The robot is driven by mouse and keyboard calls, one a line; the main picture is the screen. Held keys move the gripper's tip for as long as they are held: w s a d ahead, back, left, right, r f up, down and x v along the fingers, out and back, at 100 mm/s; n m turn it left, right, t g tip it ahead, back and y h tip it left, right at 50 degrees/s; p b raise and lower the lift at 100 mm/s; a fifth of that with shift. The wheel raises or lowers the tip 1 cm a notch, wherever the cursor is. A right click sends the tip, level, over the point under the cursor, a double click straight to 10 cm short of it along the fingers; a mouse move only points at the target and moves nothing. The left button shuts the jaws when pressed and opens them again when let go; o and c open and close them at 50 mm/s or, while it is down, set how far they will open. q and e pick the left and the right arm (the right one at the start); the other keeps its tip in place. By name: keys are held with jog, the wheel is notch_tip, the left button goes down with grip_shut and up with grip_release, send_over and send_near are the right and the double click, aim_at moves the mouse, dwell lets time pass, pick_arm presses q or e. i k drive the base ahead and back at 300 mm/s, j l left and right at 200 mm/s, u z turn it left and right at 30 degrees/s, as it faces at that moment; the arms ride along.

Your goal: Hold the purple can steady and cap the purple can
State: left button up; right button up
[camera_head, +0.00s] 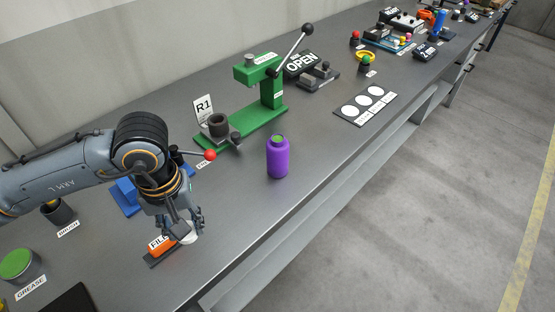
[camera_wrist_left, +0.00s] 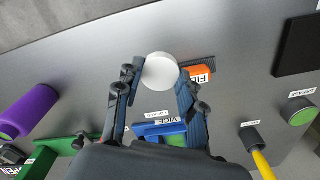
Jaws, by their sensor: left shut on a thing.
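The purple can (camera_head: 278,159) stands upright on the bench, with a green top showing inside its rim. It also shows at the left of the left wrist view (camera_wrist_left: 28,110). My left gripper (camera_head: 187,228) is to the left of the can and nearer the front, apart from it. Its fingers are shut on a round white cap (camera_wrist_left: 161,70), which also shows in the head view (camera_head: 190,238). The cap is by the orange file block (camera_head: 163,246); whether it touches the bench is unclear. My right gripper is not in view.
A blue vise (camera_head: 125,196) and a grease tin (camera_head: 18,265) are at left. The bench between gripper and can is clear.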

aim_at(276, 147)
jog(key=i+l+u, duration=0.6)
jog(key=l+u, duration=0.3)
jog(key=l, duration=0.15)
